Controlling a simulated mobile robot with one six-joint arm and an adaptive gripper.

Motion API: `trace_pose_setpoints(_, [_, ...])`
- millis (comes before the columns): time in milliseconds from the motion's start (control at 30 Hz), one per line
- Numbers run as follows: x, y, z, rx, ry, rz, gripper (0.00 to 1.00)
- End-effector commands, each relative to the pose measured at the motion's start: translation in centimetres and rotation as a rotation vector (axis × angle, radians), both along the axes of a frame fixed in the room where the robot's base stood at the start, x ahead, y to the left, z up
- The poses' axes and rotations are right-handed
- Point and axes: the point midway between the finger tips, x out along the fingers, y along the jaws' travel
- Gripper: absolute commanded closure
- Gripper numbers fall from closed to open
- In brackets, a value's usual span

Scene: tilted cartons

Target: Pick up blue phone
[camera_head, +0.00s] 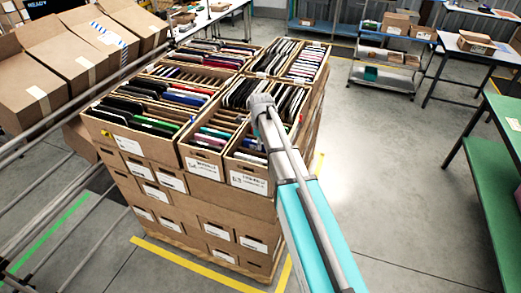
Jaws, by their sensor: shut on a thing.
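My gripper (262,106) is over the near right carton (248,181) of the stack's top layer, among upright phones. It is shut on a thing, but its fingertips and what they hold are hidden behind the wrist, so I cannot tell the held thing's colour. Blue phones (187,98) stand on edge among dark, red and green ones in the left cartons. A bluish edge shows close beside my gripper, too small to identify.
The open cartons are packed with phones and stand on a stacked pallet load. Closed boxes (70,57) lie on a sloped conveyor at left. A green table (495,170) stands at right. The grey floor (370,165) between is clear.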

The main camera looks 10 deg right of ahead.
Motion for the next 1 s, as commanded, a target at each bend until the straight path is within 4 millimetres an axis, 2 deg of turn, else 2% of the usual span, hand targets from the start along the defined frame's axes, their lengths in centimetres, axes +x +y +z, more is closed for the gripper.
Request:
trace_pose_setpoints(467, [0.0,0.0,1.0,0.0,0.0,0.0,1.0])
trace_pose_setpoints(1000, [0.0,0.0,6.0,0.0,0.0,0.0,1.0])
